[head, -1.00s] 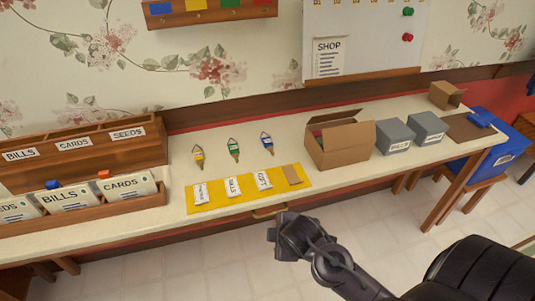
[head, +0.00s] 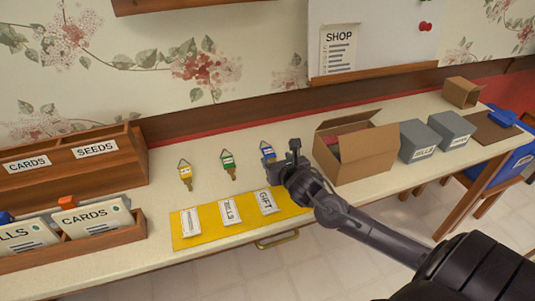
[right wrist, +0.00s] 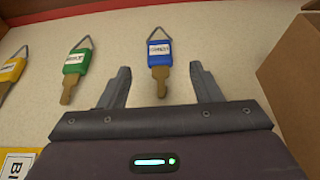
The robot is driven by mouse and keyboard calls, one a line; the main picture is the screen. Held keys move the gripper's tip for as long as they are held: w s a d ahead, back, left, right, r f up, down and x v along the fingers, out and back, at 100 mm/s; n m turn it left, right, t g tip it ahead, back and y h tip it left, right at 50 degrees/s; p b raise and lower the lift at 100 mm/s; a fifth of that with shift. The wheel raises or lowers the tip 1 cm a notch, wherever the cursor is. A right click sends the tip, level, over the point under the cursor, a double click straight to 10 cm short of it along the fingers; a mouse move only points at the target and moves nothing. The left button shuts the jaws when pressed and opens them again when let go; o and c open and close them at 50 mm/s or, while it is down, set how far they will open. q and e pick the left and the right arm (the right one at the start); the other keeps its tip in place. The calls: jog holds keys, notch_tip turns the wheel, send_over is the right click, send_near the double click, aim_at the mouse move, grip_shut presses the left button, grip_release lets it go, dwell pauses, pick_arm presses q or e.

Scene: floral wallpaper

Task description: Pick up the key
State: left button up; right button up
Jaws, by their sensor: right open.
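Three tagged keys lie in a row on the table: a yellow key (head: 185,173), a green key (head: 228,163) and a blue key (head: 267,151). My right gripper (head: 283,165) is over the table beside the blue key and hides its lower part in the head view. In the right wrist view, the open, empty gripper (right wrist: 160,85) has the blue key (right wrist: 160,55) ahead, its shaft reaching between the fingertips without visible contact. The green key (right wrist: 75,65) lies left of the fingers, and the yellow key (right wrist: 12,70) is at the left edge. My left gripper is out of view.
A yellow mat (head: 188,240) with white labelled packets lies in front of the keys. An open cardboard box (head: 365,155) stands close right of my gripper. Wooden card organisers (head: 75,170) stand left; grey boxes (head: 418,143) stand farther right.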

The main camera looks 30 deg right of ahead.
aim_at(269, 152)
jog(key=x, duration=0.3)
jog(key=shift+w, duration=0.2)
jog(key=x, duration=0.2)
jog(key=shift+w+d+f+p, duration=0.1)
jog(key=shift+w+f+p, duration=0.1)
jog(key=shift+w+p, duration=0.1)
jog(key=shift+w+f, duration=0.1)
jog(key=shift+w, duration=0.05)
jog(key=c, duration=1.1)
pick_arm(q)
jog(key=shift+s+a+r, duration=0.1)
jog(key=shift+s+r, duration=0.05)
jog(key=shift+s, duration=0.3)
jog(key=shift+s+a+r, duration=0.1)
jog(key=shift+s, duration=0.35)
pick_arm(e)
jog(key=shift+o, duration=0.2)
